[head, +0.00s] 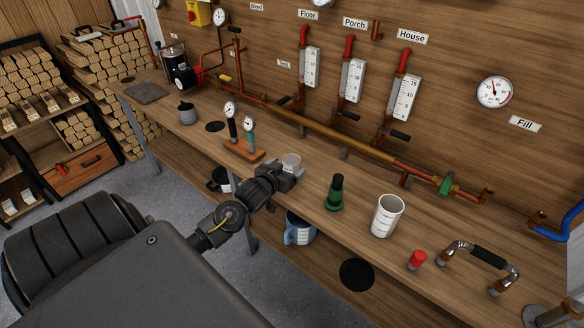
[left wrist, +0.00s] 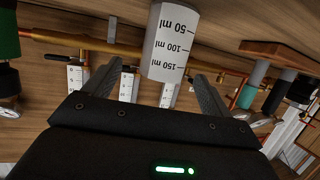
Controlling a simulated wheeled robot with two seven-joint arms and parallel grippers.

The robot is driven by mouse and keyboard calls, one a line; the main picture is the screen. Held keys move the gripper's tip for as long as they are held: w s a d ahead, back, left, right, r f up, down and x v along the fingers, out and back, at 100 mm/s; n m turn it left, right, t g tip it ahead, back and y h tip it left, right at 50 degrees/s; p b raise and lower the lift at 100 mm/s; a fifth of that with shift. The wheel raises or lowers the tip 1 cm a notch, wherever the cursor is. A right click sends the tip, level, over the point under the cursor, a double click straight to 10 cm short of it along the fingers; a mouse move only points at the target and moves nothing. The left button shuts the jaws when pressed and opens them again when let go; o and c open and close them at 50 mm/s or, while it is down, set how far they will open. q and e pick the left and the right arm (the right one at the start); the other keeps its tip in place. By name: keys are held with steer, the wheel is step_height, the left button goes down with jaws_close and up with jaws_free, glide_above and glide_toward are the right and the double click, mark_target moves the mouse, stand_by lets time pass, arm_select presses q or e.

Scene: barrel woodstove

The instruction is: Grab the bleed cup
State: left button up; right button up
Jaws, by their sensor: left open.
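A small pale graduated cup (head: 291,159), which fits the bleed cup, stands on the workbench just past my left gripper (head: 289,174) in the head view. The gripper hides its lower part. In the left wrist view the cup (left wrist: 170,40) appears upside down, with 50, 100 and 150 ml marks. There my left gripper (left wrist: 156,72) is open, with one finger on each side of the cup. I cannot tell whether either finger touches it. My right gripper is not in view.
On the workbench (head: 310,190), a green and black object (head: 335,194) and a larger white cup (head: 387,215) stand right of the gripper. Two gauges on a wooden base (head: 243,150) stand to its left. A copper pipe (head: 345,138) runs behind. A red-capped piece (head: 417,260) is further right.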

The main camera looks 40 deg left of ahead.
mark_target(291, 161)
arm_select(q)
steer(key=x, duration=0.4)
steer(key=shift+w+a+f+p, duration=0.25)
steer(key=shift+f+p, duration=0.05)
steer(key=shift+f, duration=0.15)
steer(key=c, duration=1.1)
steer(key=shift+r, duration=0.1)
steer(key=shift+r, duration=0.55)
steer(key=s+a+r, duration=0.2)
steer(key=s+r, duration=0.2)
steer(key=s+a+r, duration=0.2)
steer(key=s+r, duration=0.2)
steer(key=s+a+r, duration=0.2)
steer(key=s+r, duration=0.1)
steer(key=s, duration=0.1)
steer(key=shift+s+r, duration=0.35)
steer(key=shift+r, duration=0.05)
